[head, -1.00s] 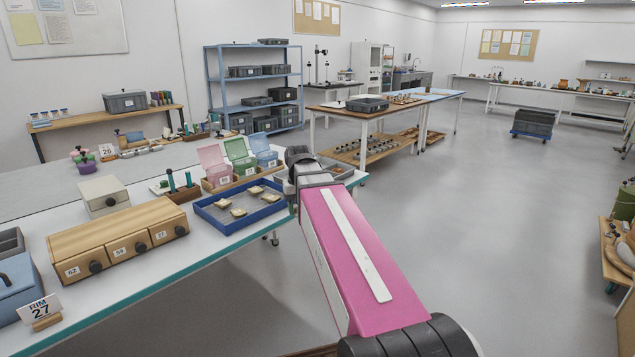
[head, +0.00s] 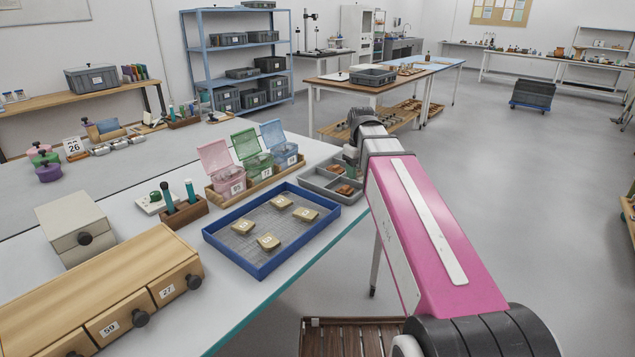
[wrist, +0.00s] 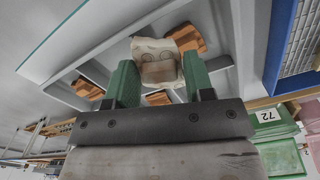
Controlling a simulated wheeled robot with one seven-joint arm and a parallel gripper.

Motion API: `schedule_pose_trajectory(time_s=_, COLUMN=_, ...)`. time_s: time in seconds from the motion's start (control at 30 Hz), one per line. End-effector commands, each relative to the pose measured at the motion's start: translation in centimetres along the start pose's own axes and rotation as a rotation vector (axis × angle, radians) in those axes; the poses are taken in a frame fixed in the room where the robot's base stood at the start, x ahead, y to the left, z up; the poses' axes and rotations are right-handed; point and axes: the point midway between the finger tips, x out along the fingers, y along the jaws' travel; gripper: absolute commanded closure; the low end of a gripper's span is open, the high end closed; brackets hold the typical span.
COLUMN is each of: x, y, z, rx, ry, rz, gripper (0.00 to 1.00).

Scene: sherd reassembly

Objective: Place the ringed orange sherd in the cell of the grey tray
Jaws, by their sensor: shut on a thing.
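My gripper (wrist: 158,65) has two green fingers and is shut on a pale cream sherd with ring marks (wrist: 156,48). The lower part of this sherd looks brownish, and it is held above the grey tray (wrist: 110,52). Orange-brown sherds lie in the tray's cells, one behind the held sherd (wrist: 188,38) and one at left (wrist: 88,90). In the head view the grey tray (head: 318,187) stands at the table's right end, with orange sherds (head: 346,190) in it. There my arm hides part of the tray, and the held sherd cannot be made out.
A blue tray (head: 262,272) with several tan sherds stands just left of the grey tray. Pink, green and blue lidded boxes (head: 258,160) stand behind it in a wooden holder. A wooden drawer unit (head: 90,290) is at front left. Open floor lies to the right.

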Motion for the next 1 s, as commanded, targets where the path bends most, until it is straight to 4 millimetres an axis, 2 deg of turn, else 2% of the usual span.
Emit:
schedule_pose_trajectory(time_s=0.03, x=-0.4, y=-1.1, z=-1.4, rx=-0.118, ry=0.0, rz=0.001, gripper=0.75)
schedule_pose_trajectory(time_s=0.2, x=-1.4, y=-4.7, z=-4.7, rx=-0.525, ry=0.0, rz=0.004, gripper=0.75)
schedule_pose_trajectory(time_s=0.6, x=-4.0, y=-14.0, z=-11.3, rx=-1.459, ry=-0.004, rz=0.009, gripper=0.75)
schedule_pose_trajectory(time_s=0.8, x=-4.9, y=-17.4, z=-13.1, rx=-1.77, ry=-0.005, rz=0.012, gripper=0.75)
schedule_pose_trajectory(time_s=0.9, x=-5.1, y=-18.2, z=-13.5, rx=-1.851, ry=-0.006, rz=0.012, gripper=0.75)
schedule_pose_trajectory(time_s=1.0, x=-4.9, y=-18.1, z=-13.5, rx=-1.886, ry=-0.007, rz=0.012, gripper=0.75)
